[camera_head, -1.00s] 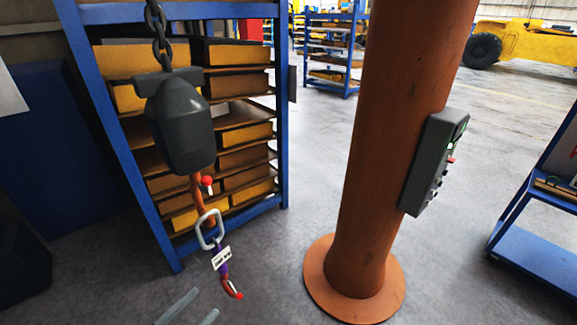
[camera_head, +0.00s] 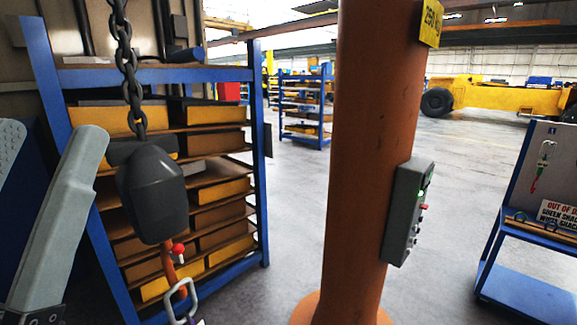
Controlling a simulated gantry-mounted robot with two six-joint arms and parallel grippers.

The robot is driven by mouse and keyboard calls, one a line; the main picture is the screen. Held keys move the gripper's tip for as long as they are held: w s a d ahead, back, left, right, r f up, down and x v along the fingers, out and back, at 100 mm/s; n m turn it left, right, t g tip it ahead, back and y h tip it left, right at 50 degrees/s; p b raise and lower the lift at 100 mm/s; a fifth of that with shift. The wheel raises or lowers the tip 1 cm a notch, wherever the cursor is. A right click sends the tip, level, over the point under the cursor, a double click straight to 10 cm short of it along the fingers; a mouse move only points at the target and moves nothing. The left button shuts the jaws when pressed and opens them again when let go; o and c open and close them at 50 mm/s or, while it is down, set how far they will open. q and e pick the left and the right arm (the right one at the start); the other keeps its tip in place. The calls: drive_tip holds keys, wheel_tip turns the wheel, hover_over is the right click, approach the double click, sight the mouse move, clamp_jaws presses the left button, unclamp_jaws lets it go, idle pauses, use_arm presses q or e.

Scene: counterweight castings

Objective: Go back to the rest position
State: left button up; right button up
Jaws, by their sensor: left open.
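My left gripper (camera_head: 50,140) is at the left edge of the head view, pointing up, with its two grey fingers apart and nothing between them. Part of it is cut off by the picture's edge. A dark grey hoist body (camera_head: 152,192) hangs on a chain (camera_head: 125,60) to the right of the gripper, clear of its fingers in the picture. Below the hoist are a red-tipped part (camera_head: 179,250) and a metal link (camera_head: 180,298), cut off at the bottom. My right gripper is not in view.
A blue rack (camera_head: 258,150) with yellow and brown boxes stands behind the hoist. An orange column (camera_head: 365,150) with a grey control box (camera_head: 408,210) stands in the middle. A blue stand (camera_head: 510,285) is at the right. Grey floor (camera_head: 455,180) is open between them.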

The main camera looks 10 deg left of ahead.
use_arm(q)
wheel_tip(320, 180, up, 14)
drive_tip(key=w+n+p, duration=0.1)
drive_tip(key=p, duration=1.3)
drive_tip(key=shift+f+g+p, duration=0.15)
drive_tip(key=shift+g+p, duration=0.15)
drive_tip(key=shift+g, duration=0.1)
drive_tip(key=shift+w, duration=0.1)
idle(1.7)
